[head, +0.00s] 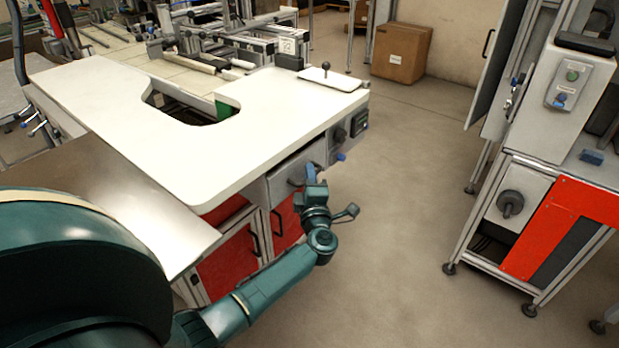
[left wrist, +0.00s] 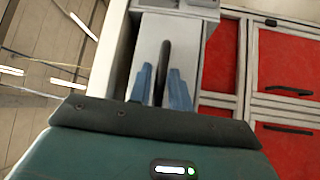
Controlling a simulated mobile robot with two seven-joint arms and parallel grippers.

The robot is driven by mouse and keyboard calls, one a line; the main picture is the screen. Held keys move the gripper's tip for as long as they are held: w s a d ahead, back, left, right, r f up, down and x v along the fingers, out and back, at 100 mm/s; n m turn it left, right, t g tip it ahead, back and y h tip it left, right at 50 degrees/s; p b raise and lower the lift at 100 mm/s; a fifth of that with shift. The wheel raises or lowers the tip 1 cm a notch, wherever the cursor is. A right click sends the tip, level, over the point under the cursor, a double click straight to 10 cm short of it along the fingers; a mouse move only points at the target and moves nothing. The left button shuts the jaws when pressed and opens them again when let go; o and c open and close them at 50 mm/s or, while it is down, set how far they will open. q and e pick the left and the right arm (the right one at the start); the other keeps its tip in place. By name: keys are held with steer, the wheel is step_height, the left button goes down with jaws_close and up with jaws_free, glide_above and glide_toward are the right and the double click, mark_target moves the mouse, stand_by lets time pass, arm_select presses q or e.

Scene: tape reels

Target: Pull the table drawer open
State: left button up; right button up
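The drawer (head: 281,180) has a grey front and sits under the white worktop (head: 270,130), near its right end in the head view. Its dark bar handle (left wrist: 164,66) shows in the left wrist view, on the grey drawer front (left wrist: 185,50). My left gripper (head: 312,178) is at the drawer front. In the left wrist view, its two blue fingers (left wrist: 160,88) stand on either side of the handle, with a visible gap between them. The gripper partly hides the handle in the head view. My right gripper is out of view.
Red cabinet doors (head: 229,262) with dark handles are below the drawer. A control box with knobs (head: 340,137) is right of it. The floor (head: 410,220) to the right is clear up to a grey machine stand (head: 520,200). A cardboard box (head: 401,52) stands behind.

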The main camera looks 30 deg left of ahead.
arm_select(q)
jaws_close()
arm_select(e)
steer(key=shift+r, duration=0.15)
